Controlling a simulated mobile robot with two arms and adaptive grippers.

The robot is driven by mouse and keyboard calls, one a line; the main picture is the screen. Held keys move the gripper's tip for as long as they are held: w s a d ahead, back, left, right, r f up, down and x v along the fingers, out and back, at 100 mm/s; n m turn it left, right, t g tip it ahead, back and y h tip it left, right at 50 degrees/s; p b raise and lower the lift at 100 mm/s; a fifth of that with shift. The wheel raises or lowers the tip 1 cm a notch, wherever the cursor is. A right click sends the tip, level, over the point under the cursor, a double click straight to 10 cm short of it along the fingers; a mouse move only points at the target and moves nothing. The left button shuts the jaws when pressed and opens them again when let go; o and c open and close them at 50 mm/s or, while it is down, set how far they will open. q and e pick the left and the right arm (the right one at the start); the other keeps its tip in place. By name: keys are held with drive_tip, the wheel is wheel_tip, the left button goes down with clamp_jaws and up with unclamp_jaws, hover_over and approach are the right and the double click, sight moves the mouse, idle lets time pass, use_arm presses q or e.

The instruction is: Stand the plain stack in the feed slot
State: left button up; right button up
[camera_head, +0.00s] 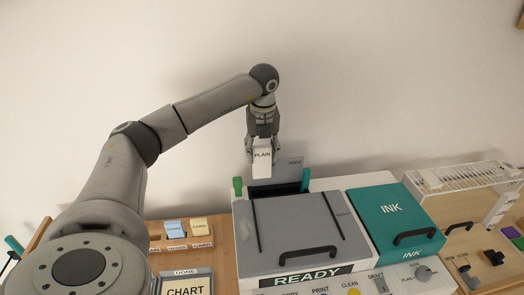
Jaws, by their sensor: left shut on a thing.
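My left gripper (262,142) points down above the back of the printer and is shut on the plain stack (262,160), a white block labelled PLAIN. The stack is upright in front of the grey back panel of the feed slot (277,188), over the dark opening. A green piece (238,186) and a teal piece (305,180) flank the slot. I cannot tell whether the lower end of the stack is inside the slot. My right gripper is not in view.
The printer's grey lid (300,232) is shut, with a READY sign (306,276) in front. A teal INK cover (392,212) is on the right. A rack holds blue and yellow stacks (202,227) at left. A CHART tray (185,284) is near the front. A white wire rack (462,177) stands far right.

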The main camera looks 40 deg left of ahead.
sight(262, 177)
use_arm(q)
drive_tip(key=shift+f+b, duration=1.7)
drive_tip(key=shift+f, duration=1.25)
drive_tip(key=shift+p, duration=0.4)
drive_tip(key=shift+f+b, duration=0.7)
drive_tip(key=shift+f, duration=0.4)
drive_tip(key=shift+f+b, duration=1.3)
drive_tip(key=shift+f, duration=0.9)
drive_tip(key=o, duration=1.1)
drive_tip(key=shift+r, duration=0.15)
